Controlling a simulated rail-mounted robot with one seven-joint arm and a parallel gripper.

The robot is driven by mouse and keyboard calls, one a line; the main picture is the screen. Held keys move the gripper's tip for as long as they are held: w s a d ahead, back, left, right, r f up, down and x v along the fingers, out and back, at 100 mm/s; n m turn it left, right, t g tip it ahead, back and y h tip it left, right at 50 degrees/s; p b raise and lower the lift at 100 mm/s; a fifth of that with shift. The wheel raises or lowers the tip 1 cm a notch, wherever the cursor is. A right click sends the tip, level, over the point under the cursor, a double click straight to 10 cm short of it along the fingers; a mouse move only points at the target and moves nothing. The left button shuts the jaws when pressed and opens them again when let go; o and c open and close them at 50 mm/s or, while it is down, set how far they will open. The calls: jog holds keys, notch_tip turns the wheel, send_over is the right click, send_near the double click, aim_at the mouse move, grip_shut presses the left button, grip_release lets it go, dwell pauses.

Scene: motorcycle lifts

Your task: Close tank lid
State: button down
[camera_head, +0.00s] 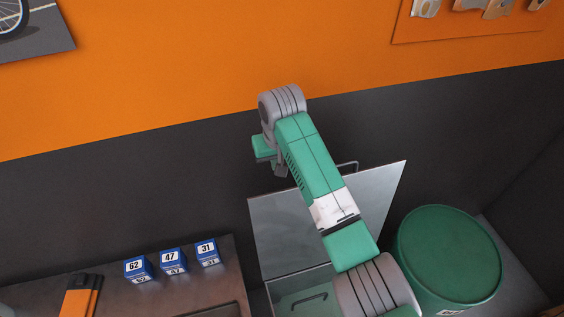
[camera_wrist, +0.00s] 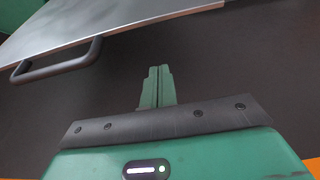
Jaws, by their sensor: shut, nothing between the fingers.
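The tank lid (camera_head: 280,228) is a flat grey metal panel standing raised, partly hidden behind my arm in the head view. Its dark bar handle (camera_head: 352,165) shows at the top edge. In the wrist view the lid (camera_wrist: 120,22) crosses the upper left, with its handle (camera_wrist: 58,68) left of my fingers. My gripper (camera_head: 280,169) is by the lid's upper left edge, near the dark wall. In the wrist view my gripper (camera_wrist: 157,75) has its green fingers together, empty and apart from the lid and handle. The tank's opening is mostly hidden.
A green drum (camera_head: 450,255) stands right of the lid. Blue numbered blocks (camera_head: 171,262) and an orange-and-black item (camera_head: 82,295) sit on a dark bench (camera_head: 185,300) at left. A second handle (camera_head: 308,302) shows below the lid. The wall (camera_head: 130,190) is close behind.

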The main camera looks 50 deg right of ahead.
notch_tip(320, 180, down, 6)
jog(key=s+a+p, duration=0.1)
jog(key=s+p, duration=0.1)
jog(key=p, duration=0.1)
jog(key=shift+a, duration=0.2)
jog(key=shift+s, duration=0.1)
